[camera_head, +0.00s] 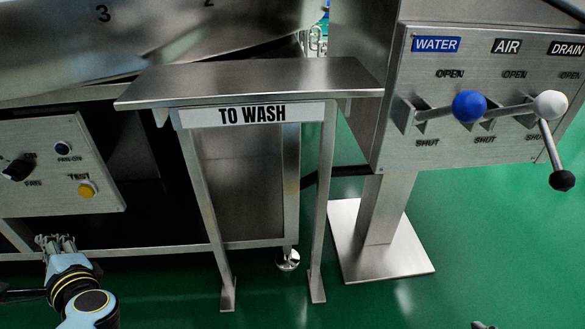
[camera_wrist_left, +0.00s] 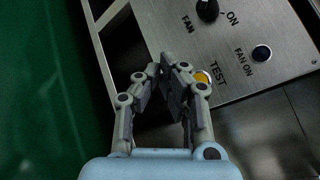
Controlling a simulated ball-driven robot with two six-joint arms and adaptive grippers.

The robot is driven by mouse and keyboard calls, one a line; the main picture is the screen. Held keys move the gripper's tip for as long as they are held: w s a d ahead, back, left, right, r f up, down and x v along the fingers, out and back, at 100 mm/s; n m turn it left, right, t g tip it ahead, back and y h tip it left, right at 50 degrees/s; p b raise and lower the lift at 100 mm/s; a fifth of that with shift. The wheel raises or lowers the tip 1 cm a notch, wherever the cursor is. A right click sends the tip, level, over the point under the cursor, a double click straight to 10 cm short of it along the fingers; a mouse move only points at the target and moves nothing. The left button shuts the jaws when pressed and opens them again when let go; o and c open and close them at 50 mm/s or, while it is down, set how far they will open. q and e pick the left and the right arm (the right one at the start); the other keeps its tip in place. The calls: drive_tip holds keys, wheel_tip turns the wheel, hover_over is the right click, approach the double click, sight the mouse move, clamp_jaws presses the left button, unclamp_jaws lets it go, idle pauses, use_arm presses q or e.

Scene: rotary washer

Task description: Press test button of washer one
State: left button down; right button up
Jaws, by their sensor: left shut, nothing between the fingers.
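The yellow test button (camera_head: 87,190) sits under the word TEST on a steel control panel (camera_head: 45,165) at the left of the head view. In the left wrist view the button (camera_wrist_left: 203,77) is partly hidden behind my gripper's right finger. My left gripper (camera_head: 56,242) is at the lower left of the head view, below the panel. In the left wrist view its fingers (camera_wrist_left: 166,72) are closed together and empty, pointing at the panel's edge just left of the button. I cannot tell whether they touch the panel.
The panel also has a black fan knob (camera_head: 17,170) and a FAN ON indicator (camera_head: 63,149). A steel "TO WASH" stand (camera_head: 245,82) stands right of it. A valve panel (camera_head: 470,150) with WATER, AIR and DRAIN levers is at the right. Green floor (camera_head: 480,250) is open at lower right.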

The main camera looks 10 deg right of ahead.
sight(86, 192)
use_arm(q)
drive_tip(key=shift+w+r, duration=0.35)
drive_tip(key=shift+r, duration=0.2)
use_arm(e)
drive_tip(key=shift+w+r, duration=0.2)
drive_tip(key=shift+r, duration=0.2)
use_arm(q)
drive_tip(key=w+b, duration=0.2)
drive_tip(key=w, duration=0.6)
drive_tip(key=shift+w+d, duration=0.35)
use_arm(e)
drive_tip(key=t, duration=0.1)
drive_tip(key=s+f+t, duration=0.1)
drive_tip(key=shift+s+a+f+t, duration=0.25)
drive_tip(key=shift+a+t, duration=0.05)
drive_tip(key=shift+t, duration=0.1)
use_arm(q)
drive_tip(key=shift+f, duration=0.1)
drive_tip(key=shift+w, duration=0.15)
use_arm(e)
drive_tip(key=shift+s+f, duration=0.1)
drive_tip(key=shift+f, duration=0.1)
